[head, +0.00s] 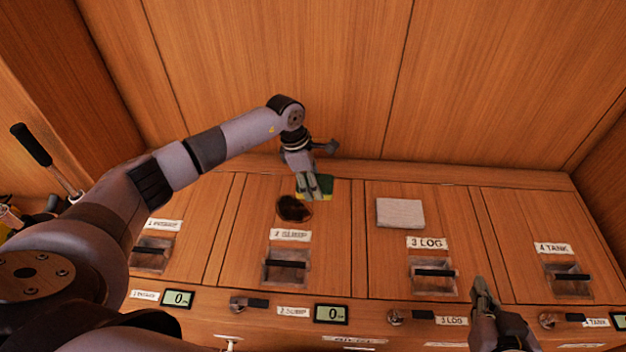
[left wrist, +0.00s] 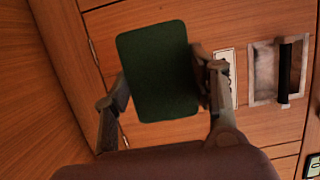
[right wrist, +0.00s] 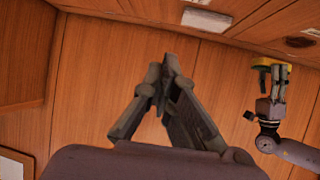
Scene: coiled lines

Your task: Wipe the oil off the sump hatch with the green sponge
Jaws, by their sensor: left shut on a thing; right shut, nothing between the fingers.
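The green sponge (head: 327,187), with a yellow part showing, is in my left gripper (head: 314,194) over the back of the hatch labelled 2 SUMP (head: 330,235). In the left wrist view the sponge (left wrist: 158,70) shows its dark green face between the fingers of my left gripper (left wrist: 165,90). A dark brown oil patch (head: 294,208) lies on the sump hatch, just left of and in front of the sponge. Whether the sponge touches the hatch is not clear. My right gripper (head: 497,312) is shut and empty at the lower right, in front of the 3 LOG hatch (head: 455,205).
A folded pale cloth (head: 400,213) lies on the 3 LOG hatch. Recessed handles (head: 287,268) sit at the front of the hatches. Small displays (head: 331,314) and latches line the front edge. A wooden wall (head: 300,60) rises behind. The 4 TANK hatch (head: 530,215) is bare.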

